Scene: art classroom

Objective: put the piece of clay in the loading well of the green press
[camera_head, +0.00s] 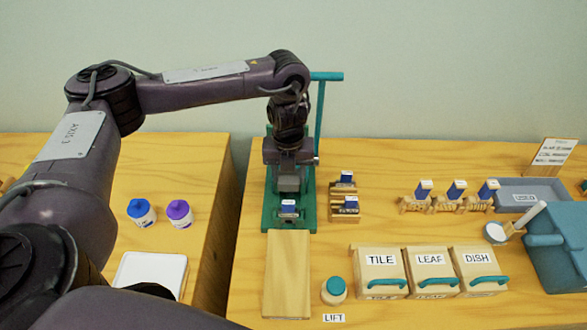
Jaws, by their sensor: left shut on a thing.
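A blue block with a white label (288,208) sits low at the front of the press. My left gripper (288,188) points down over the press, just above and behind that block. It is shut on a small grey piece that looks like the clay, mostly hidden by the jaws. The loading well is hidden behind the gripper and block. My right gripper is not in view.
A wooden board (287,275) lies in front of the press.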

